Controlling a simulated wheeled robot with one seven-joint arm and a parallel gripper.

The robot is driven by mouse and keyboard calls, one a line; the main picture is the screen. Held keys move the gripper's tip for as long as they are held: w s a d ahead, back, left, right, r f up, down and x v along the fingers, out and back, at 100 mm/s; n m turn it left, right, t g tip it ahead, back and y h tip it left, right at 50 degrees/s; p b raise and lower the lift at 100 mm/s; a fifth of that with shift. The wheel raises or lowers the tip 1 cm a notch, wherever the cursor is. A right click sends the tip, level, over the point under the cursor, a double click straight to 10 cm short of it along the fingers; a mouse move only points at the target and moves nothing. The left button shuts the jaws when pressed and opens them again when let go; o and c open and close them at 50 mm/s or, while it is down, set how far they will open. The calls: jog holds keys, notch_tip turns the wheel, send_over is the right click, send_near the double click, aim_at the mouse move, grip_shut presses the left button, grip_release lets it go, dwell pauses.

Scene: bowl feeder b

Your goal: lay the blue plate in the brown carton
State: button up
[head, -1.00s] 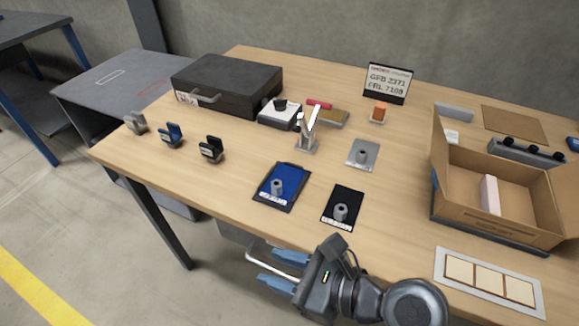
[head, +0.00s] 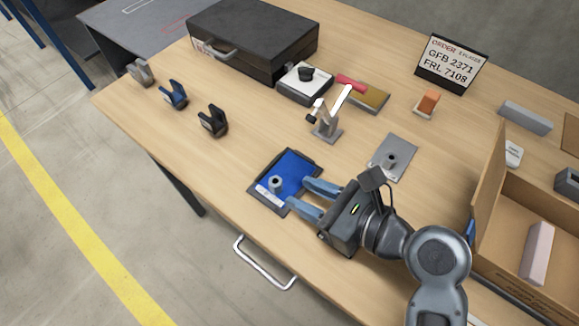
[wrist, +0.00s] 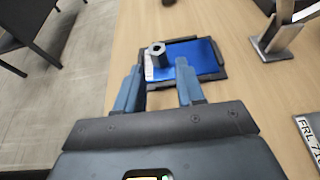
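The blue plate (head: 297,169) lies on a dark backing on the table, with a grey knob (head: 275,184) standing on it and a white label at its near edge. It also shows in the wrist view (wrist: 208,60), just beyond the fingertips. My gripper (head: 297,194) is open, its two blue fingers pointing at the plate from the right, with nothing seen between them. In the wrist view my gripper (wrist: 157,75) has its fingers apart near the knob. The brown carton (head: 491,185) stands open at the right edge, holding a pale pink block (head: 537,253).
A small metal stand (head: 326,125), a black case (head: 253,40) and an order sign (head: 449,64) stand farther back. Several clips (head: 212,122) line the left side. The table's front left is clear.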

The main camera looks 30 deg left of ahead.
aim_at(279, 184)
jog(key=shift+x, duration=3.85)
jog(key=shift+s+r, duration=0.1)
jog(key=shift+s, duration=0.05)
jog(key=shift+c, duration=0.4)
grip_shut()
